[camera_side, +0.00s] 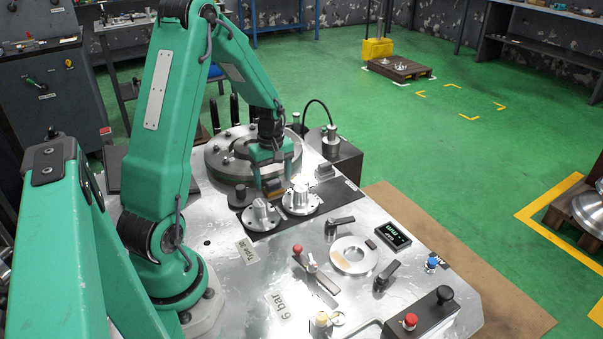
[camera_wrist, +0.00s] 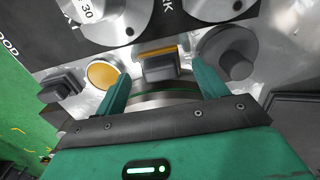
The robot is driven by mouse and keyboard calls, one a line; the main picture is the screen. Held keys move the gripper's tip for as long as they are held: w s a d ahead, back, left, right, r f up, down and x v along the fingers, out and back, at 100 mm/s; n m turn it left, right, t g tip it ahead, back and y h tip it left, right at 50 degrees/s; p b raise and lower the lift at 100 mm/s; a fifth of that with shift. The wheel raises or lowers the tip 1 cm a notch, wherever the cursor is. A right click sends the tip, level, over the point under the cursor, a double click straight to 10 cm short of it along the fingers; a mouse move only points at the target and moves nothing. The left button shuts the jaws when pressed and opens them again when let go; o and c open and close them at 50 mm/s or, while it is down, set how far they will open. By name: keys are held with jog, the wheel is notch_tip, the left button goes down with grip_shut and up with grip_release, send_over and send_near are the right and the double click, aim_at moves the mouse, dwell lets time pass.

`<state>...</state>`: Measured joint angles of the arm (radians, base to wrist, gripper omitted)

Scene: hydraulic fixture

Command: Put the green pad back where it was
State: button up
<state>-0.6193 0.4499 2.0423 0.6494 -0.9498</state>
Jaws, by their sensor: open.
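My gripper (camera_side: 272,176) is open above the machine plate, behind the two round silver fixtures. In the wrist view its teal fingers (camera_wrist: 161,76) stand apart on either side of a dark grey block (camera_wrist: 158,68) with a yellow-orange strip along its far edge. Gaps show between the block and both fingers. A yellow-orange disc (camera_wrist: 103,74) lies just left of the left finger, and a second dark grey block (camera_wrist: 60,85) is further left. I cannot make out a green pad in either view.
Two silver flanged fixtures (camera_side: 300,200) (camera_side: 261,215) stand close in front of my gripper. A dark round knob (camera_wrist: 236,60) is right of the right finger. A large round metal table (camera_side: 228,160) is behind.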

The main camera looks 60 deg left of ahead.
aim_at(275, 182)
notch_tip(275, 182, up, 10)
dwell(0.5)
dwell(0.5)
jog(key=s+d+r+m+t, duration=0.2)
jog(key=d+r+m, duration=0.55)
jog(key=d, duration=0.45)
jog(key=s+d+r+m+t, duration=0.3)
jog(key=s+d+r+m, duration=0.1)
jog(key=s+d+m, duration=0.4)
jog(key=d+m, duration=0.2)
jog(key=d, duration=0.1)
jog(key=shift+s+d+r+t, duration=0.2)
jog(key=shift+r+t, duration=0.05)
jog(key=shift+t, duration=0.05)
